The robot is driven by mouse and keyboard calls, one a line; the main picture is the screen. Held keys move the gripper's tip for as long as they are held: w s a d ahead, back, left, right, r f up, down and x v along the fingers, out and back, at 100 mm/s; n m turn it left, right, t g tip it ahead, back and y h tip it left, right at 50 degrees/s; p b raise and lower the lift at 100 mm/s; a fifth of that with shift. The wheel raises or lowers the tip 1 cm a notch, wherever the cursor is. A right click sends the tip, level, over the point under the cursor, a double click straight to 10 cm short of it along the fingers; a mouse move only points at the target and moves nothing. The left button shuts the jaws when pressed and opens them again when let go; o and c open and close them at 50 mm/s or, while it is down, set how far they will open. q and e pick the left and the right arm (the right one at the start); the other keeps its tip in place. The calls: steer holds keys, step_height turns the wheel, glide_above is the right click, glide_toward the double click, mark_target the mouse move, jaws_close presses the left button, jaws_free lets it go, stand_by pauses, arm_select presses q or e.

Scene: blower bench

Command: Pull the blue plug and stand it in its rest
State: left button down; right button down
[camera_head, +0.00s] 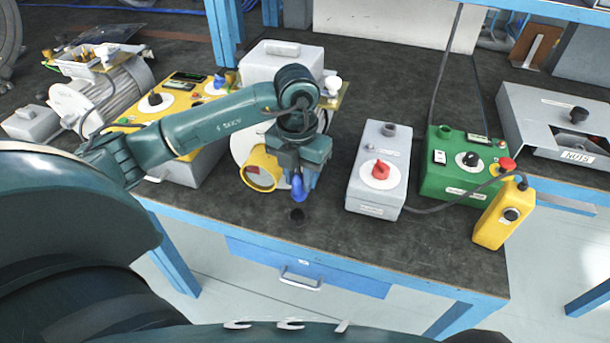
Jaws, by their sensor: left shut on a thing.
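My left gripper (299,172) reaches in over the bench and points down. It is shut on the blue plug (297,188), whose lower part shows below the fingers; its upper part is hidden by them. A small dark round piece (297,214), which looks like the rest, lies on the bench just below the plug in the picture. I cannot tell how much gap there is between plug and rest. My right gripper is not in view.
The blower's yellow outlet (260,171) is close left of the gripper. A grey box with a red knob (380,170) stands to the right, then a green box (465,165) and a yellow pendant (497,222). The bench's front strip (350,240) is clear.

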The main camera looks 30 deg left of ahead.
mark_target(297, 196)
arm_select(q)
steer(key=shift+a+f+n, duration=0.25)
steer(key=shift+f+n, duration=0.05)
steer(key=shift+n, duration=0.8)
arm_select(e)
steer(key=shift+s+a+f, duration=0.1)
arm_select(q)
steer(key=shift+f, duration=0.1)
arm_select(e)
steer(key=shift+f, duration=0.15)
arm_select(q)
steer(key=shift+f+b, duration=0.8)
steer(key=shift+b, duration=0.05)
steer(key=shift+f+b, duration=1.05)
steer(key=shift+f, duration=0.25)
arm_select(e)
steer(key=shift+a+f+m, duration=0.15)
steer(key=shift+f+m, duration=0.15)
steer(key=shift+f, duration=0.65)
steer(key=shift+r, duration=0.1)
arm_select(q)
steer(key=shift+f+b, duration=0.45)
steer(key=shift+f, duration=0.1)
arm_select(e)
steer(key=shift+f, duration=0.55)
arm_select(q)
steer(key=c, duration=1.1)
jaws_free()
